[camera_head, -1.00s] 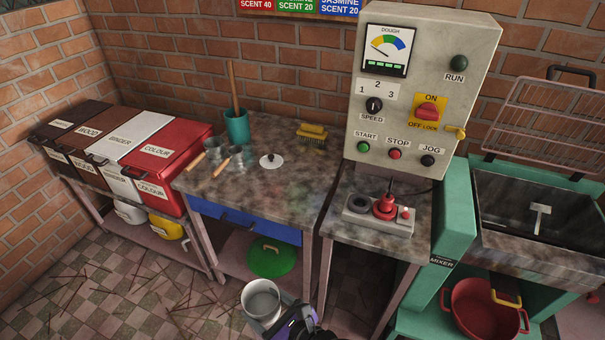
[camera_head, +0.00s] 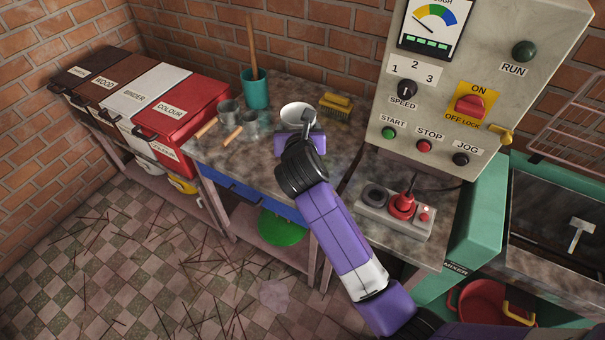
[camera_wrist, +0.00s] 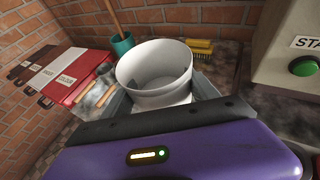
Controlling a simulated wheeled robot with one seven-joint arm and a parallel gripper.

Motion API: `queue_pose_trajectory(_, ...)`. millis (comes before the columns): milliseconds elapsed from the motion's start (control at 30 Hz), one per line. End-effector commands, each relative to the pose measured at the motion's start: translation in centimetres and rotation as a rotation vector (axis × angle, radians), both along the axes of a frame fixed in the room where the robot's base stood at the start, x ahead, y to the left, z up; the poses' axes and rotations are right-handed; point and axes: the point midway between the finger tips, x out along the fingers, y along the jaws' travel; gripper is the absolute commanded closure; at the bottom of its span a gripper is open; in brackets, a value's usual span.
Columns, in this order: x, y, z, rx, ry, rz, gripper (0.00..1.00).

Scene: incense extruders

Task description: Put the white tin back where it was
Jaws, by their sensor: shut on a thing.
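The white tin (camera_head: 297,112) is open-topped and looks empty inside. It is over the back part of the stone-topped workbench (camera_head: 225,158), upright or nearly so. I cannot tell whether its base touches the bench. My gripper (camera_head: 299,132) is shut on the tin from the near side. In the wrist view the white tin (camera_wrist: 152,72) sits between the grey fingers of my gripper (camera_wrist: 160,98); its lower part is hidden. A pale, faint patch (camera_head: 273,297) shows on the floor in front of the bench.
A yellow brush (camera_head: 337,104) lies to the right. Lidded bins (camera_head: 185,110) are farther left. The control box (camera_head: 470,90) and pendant (camera_head: 396,212) are right.

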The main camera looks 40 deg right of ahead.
Motion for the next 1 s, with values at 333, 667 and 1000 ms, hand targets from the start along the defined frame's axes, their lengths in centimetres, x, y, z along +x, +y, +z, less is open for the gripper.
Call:
queue_pose_trajectory(333, 0.3, -1.6, -2.9, 0.001, 0.006, -0.025, 0.83)
queue_pose_trajectory(667, 0.3, -1.5, -11.0, 0.001, 0.004, -0.023, 0.83)
queue_pose_trajectory(1000, 0.4, -1.5, -14.7, 0.001, -0.001, -0.024, 0.83)
